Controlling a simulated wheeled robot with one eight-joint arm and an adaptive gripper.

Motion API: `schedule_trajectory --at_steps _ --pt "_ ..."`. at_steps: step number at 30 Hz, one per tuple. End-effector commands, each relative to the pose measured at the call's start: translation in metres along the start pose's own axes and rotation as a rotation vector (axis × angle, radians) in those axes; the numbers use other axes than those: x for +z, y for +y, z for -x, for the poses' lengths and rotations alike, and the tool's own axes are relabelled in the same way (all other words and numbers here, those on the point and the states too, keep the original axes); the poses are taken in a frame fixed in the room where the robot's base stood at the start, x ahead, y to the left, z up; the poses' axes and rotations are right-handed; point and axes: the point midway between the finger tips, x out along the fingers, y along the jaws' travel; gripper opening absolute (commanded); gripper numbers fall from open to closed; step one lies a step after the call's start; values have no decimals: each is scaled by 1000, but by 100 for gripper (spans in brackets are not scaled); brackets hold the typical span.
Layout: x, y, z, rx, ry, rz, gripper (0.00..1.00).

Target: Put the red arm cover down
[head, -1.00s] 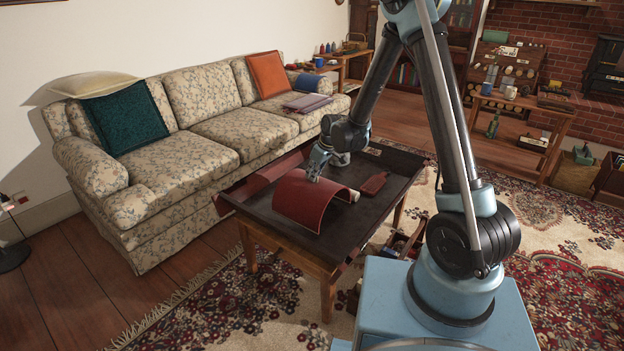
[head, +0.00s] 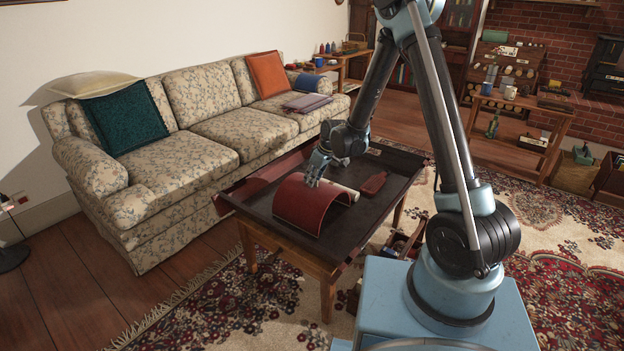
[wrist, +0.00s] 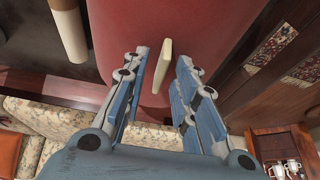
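The red arm cover (head: 310,207) is a curved dark-red sheet standing like an arch on the dark tray-like top of the low table (head: 378,212). Its lower edges appear to meet the surface. In the wrist view its red surface (wrist: 120,40) fills the upper middle, with a cream tab (wrist: 163,66) standing up from it. My gripper (head: 314,181) is just above the top of the cover. In the wrist view my gripper (wrist: 165,75) has its fingers apart on either side of the tab, with visible gaps between fingers and tab.
A pale roll (head: 342,191) lies beside the cover, and a red paddle-shaped item (head: 374,183) is farther right on the table. Another red piece (head: 270,172) is at the table's sofa side. The floral sofa (head: 200,120) stands behind. The table's right part is mostly clear.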

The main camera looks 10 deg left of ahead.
Motion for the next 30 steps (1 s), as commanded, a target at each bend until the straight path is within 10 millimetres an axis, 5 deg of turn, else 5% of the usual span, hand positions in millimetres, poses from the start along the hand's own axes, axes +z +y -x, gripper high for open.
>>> schedule_trajectory --at_steps 30 --pt "0 0 112 0 0 0 26"
